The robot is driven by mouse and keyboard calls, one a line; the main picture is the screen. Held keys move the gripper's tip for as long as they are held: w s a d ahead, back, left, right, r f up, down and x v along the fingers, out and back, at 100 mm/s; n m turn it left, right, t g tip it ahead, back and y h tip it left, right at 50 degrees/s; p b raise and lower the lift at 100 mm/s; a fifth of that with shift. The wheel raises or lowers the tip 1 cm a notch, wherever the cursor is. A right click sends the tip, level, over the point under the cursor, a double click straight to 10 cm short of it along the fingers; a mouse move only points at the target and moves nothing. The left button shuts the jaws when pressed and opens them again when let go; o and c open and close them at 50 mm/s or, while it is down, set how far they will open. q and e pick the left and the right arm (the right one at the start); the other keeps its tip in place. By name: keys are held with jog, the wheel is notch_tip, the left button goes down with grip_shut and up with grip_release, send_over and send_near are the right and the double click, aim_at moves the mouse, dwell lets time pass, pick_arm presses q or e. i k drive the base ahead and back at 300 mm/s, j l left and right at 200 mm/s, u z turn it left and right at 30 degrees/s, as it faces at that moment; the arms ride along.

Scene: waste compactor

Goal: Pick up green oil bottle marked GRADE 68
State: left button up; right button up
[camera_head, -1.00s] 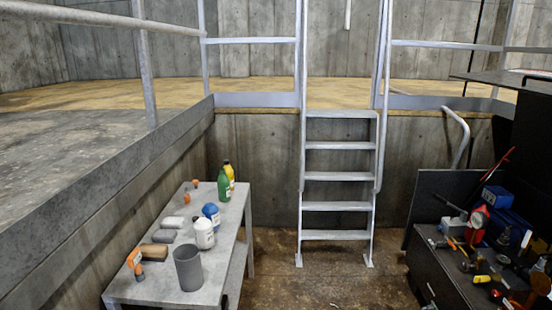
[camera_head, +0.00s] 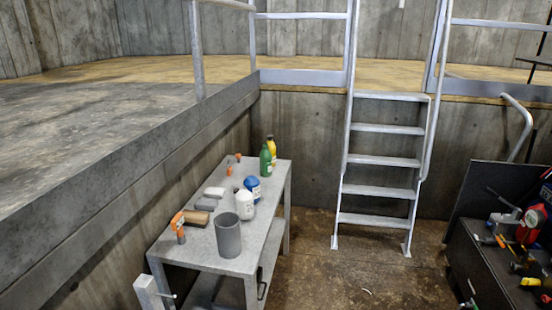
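The green oil bottle (camera_head: 265,163) stands upright near the far end of the grey table (camera_head: 208,258), left of the ladder. Its label is too small to read. A yellow bottle (camera_head: 272,146) stands just behind it, partly hidden by it. Neither of my grippers shows in the head view.
On the table are a blue-topped container (camera_head: 252,187), a white container (camera_head: 244,206), a grey cup (camera_head: 228,236), an orange-headed spray bottle (camera_head: 178,225) and a brown block (camera_head: 195,217). A ladder (camera_head: 382,160) rises behind. A cluttered dark bench (camera_head: 475,265) is at right.

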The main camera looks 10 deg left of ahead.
aim_at(266, 156)
jog(key=i+l+u, duration=0.2)
jog(key=u, duration=0.2)
jog(key=i+l+u, duration=0.15)
jog(key=u, duration=0.2)
jog(key=l, duration=0.1)
